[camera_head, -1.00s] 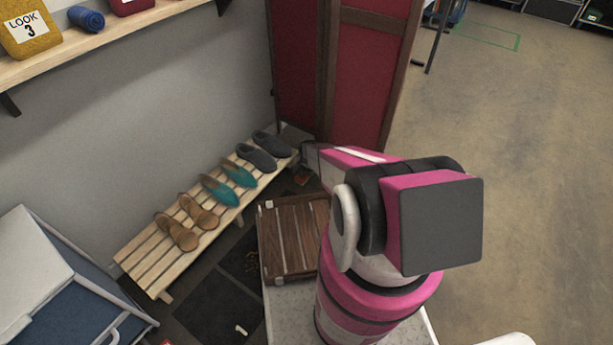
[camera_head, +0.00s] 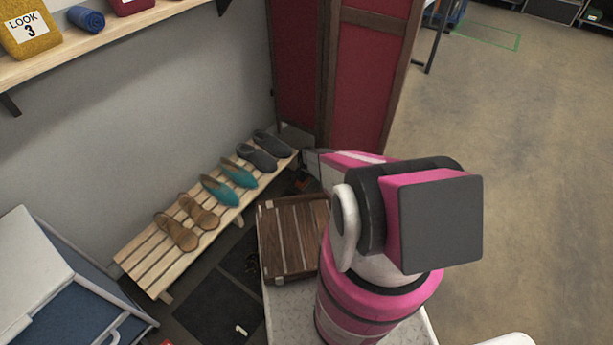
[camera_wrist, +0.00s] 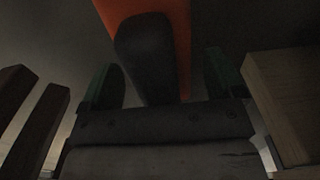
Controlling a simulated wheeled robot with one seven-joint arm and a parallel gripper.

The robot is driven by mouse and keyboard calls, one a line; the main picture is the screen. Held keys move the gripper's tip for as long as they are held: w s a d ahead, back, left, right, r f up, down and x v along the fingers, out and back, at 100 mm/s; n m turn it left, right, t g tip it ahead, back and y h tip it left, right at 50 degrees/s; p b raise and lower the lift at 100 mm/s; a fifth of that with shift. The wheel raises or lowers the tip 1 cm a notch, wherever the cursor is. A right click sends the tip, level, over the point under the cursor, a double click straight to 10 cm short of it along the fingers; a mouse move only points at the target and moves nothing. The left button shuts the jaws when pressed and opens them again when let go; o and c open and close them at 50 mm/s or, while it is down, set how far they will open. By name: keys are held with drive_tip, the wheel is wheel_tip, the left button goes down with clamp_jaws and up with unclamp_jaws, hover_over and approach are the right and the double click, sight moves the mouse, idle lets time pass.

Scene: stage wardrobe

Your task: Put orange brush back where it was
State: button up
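In the wrist view, an orange piece (camera_wrist: 172,30), which looks like the orange brush, fills the top middle. A dark rounded part (camera_wrist: 146,58) lies in front of it, between my gripper's fingers. My gripper (camera_wrist: 163,82) has its two dark green fingertips apart, with a visible gap right of the dark part. My arm hides most of the gripper there. I cannot tell what the orange piece rests on.
A pale slatted bench (camera_head: 150,262) holds brown, teal and grey shoes. A brown slatted wooden piece (camera_head: 290,240) stands right of it. In the wrist view, pale wood (camera_wrist: 285,100) is close on the right and dark slats (camera_wrist: 35,125) on the left. A red folding screen (camera_head: 365,80) stands behind.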

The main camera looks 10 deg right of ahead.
drive_tip(key=shift+r, duration=0.2)
wheel_tip(320, 180, up, 13)
drive_tip(key=s+r+n, duration=0.3)
drive_tip(key=s+r, duration=0.6)
drive_tip(key=r, duration=0.4)
drive_tip(key=s+r+n, duration=0.3)
drive_tip(key=s+r, duration=0.6)
drive_tip(key=r, duration=0.4)
drive_tip(key=s+a+r+n, duration=0.1)
drive_tip(key=s+r+n, duration=0.2)
drive_tip(key=s+r, duration=0.6)
wheel_tip(320, 180, up, 5)
drive_tip(key=shift+s+r, duration=0.1)
drive_tip(key=shift+s, duration=0.05)
drive_tip(key=shift+a, duration=0.1)
drive_tip(key=shift+s+r, duration=0.1)
